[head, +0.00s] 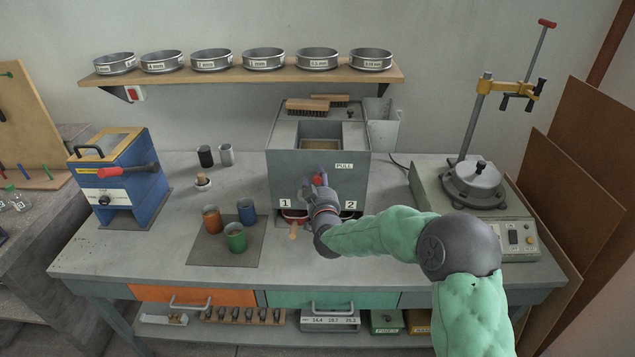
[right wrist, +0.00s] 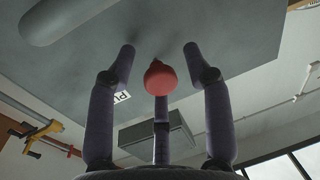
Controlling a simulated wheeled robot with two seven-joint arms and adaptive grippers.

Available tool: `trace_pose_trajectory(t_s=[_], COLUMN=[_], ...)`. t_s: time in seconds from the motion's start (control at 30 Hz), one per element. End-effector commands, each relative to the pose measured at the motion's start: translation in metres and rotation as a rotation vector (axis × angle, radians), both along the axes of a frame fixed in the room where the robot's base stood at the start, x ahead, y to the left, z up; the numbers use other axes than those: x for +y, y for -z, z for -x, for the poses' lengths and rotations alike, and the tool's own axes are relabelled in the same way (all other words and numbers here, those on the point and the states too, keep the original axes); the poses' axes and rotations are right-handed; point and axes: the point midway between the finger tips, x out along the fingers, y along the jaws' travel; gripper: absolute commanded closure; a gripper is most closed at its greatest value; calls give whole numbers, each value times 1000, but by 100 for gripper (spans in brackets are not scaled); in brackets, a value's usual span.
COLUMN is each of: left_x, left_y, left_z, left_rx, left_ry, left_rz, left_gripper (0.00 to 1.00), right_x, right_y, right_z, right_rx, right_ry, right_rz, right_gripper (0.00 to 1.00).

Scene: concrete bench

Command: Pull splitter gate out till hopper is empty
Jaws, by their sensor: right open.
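The grey splitter (head: 270,165) stands at the back middle of the bench, with a PULL label and bays marked 1 and 2 on its front. Its hopper (head: 320,129) is open at the top; a tan surface shows inside, but I cannot tell how much material it holds. The gate's red knob (head: 318,181) is at the splitter's front, partly hidden by my right gripper (head: 320,185). In the right wrist view the knob (right wrist: 160,79) sits between the spread fingers of my right gripper (right wrist: 160,55), with gaps at both sides. My left gripper is out of view.
Orange, blue and green cups (head: 236,238) stand on a dark mat left of the splitter. A blue machine (head: 120,180) stands at left, a sieve shaker base (head: 470,215) at right. Brushes (head: 307,105) lie on the splitter's top. A shelf of sieves (head: 240,77) hangs above.

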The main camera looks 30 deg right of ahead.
Motion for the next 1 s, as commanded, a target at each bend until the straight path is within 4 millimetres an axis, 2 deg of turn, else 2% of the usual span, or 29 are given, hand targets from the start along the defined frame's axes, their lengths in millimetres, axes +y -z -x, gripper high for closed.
trace_pose_trajectory(t_s=[0.33,0.5,0.53,0.77,1.0], left_x=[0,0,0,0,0], left_y=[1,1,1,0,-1], left_z=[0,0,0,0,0], left_rx=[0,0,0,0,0], left_ry=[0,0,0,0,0], left_rz=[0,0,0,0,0], left_gripper=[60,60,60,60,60], right_x=[-2,-1,-1,2,20], right_y=[-1,0,0,0,0], right_z=[-3,-3,-3,1,28], right_rx=[0,0,0,1,2], right_ry=[1,0,0,-2,-6], right_rz=[0,0,0,-1,0], right_gripper=[49,97,100,100,100])
